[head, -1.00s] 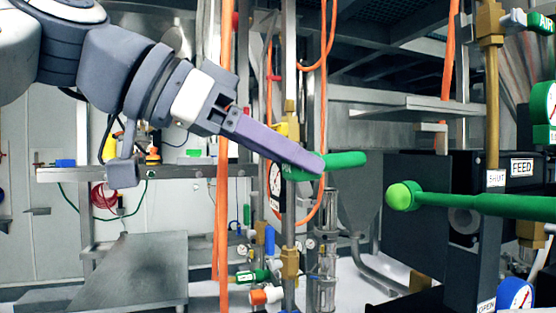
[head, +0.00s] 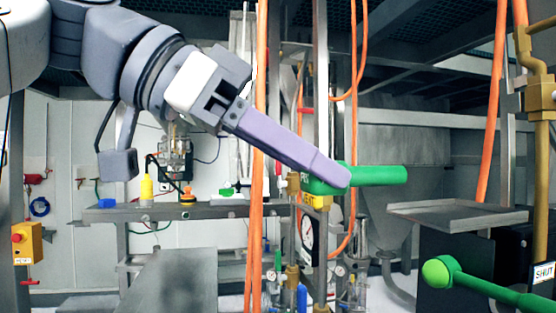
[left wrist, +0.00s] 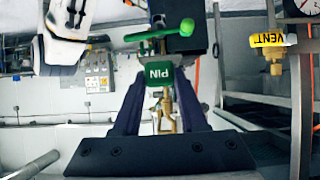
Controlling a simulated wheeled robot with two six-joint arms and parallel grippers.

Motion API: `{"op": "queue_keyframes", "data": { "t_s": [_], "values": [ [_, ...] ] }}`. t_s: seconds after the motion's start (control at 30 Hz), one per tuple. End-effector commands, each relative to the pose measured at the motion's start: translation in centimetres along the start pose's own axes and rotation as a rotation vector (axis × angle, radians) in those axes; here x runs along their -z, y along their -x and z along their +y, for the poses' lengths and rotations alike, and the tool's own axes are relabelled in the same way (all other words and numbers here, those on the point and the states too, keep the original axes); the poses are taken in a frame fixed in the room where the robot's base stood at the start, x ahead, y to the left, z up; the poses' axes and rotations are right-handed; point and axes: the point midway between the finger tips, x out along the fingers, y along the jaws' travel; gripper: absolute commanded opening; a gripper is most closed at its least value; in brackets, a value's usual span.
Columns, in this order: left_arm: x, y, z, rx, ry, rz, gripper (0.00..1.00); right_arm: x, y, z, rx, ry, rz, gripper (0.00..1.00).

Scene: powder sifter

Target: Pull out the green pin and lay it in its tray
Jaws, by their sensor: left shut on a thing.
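My left gripper (head: 340,178) is shut on the green pin (head: 378,175), whose round green bar points right beyond the fingertips. In the left wrist view, the pin's green block (left wrist: 160,76), lettered PIN, sits between my two dark fingers. The pin is in front of an upright metal pipe with brass fittings (head: 293,187). I cannot tell whether it still touches them. A flat grey metal tray (head: 455,214) stands to the right of the pin and lower in the picture. My right gripper is not in view.
A green lever with a ball end (head: 437,271) juts in at lower right. Orange hoses (head: 256,230) hang close to my left fingers. A shelf with small items (head: 225,212) is behind. The left wrist view shows a yellow VENT handle (left wrist: 268,40) at right.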

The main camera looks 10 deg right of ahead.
Motion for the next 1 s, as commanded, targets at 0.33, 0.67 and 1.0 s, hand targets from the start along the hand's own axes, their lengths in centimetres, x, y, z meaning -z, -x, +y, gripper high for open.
{"op": "queue_keyframes", "data": {
  "t_s": [0.33,0.67,1.0],
  "values": [
    [1.7,-3.2,0.1,-0.004,-0.002,0.000,0.00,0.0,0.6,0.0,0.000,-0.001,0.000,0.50],
    [3.2,-6.1,0.1,-0.003,-0.004,0.000,0.00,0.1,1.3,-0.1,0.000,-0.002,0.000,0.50],
    [4.8,-9.1,0.1,-0.001,-0.002,0.000,0.00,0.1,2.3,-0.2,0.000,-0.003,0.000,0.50]
  ]
}}
